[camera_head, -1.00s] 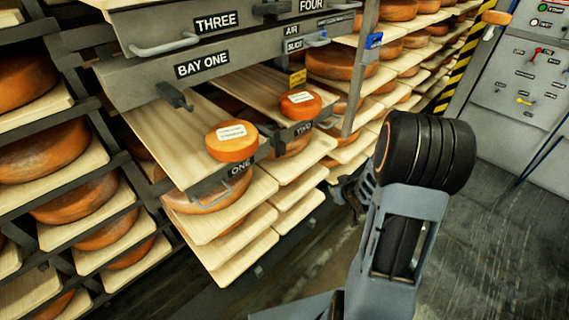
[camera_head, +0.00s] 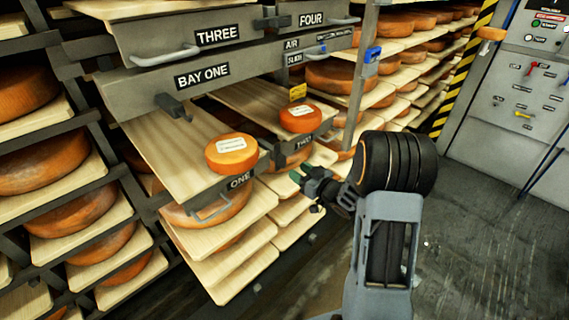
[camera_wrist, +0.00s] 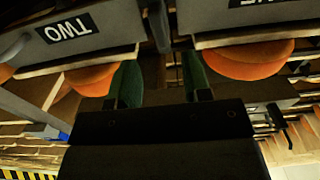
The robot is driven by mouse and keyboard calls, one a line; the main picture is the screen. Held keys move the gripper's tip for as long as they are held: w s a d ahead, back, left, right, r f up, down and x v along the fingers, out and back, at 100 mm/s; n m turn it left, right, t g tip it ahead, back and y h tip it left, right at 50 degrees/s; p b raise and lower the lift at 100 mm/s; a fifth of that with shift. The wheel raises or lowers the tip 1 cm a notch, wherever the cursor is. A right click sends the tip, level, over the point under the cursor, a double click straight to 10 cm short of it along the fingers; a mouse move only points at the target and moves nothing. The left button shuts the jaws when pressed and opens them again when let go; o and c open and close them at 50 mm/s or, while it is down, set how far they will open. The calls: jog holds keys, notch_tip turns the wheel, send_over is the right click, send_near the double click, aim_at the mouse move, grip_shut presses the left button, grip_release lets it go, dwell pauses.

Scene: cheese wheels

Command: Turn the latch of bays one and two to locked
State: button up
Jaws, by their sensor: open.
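A dark latch (camera_head: 172,105) sticks out under the BAY ONE sign (camera_head: 202,75) in the head view; I cannot tell its locked side. Another dark latch-like part (camera_head: 276,22) sits between the THREE and FOUR labels. No latch clearly marked for bay two shows. Boards ONE (camera_head: 150,140) and TWO (camera_head: 245,98) stand pulled out, each bearing an orange cheese. My gripper (camera_head: 302,178) is open and empty, in front of and below board TWO's front. In the wrist view, its green fingers (camera_wrist: 160,80) are spread, with the upside-down TWO label (camera_wrist: 66,28) at left.
Metal handles (camera_head: 165,55) jut from drawers THREE and FOUR. An upright post (camera_head: 365,70) carries a blue part right of board TWO. Racks of cheese wheels (camera_head: 55,150) fill the left. A control panel (camera_head: 530,90) stands at right. Open floor (camera_head: 480,230) lies at lower right.

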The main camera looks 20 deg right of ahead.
aim_at(285, 162)
jog(key=x, duration=0.7)
jog(key=shift+w+b, duration=0.1)
jog(key=shift+b, duration=0.3)
grip_shut()
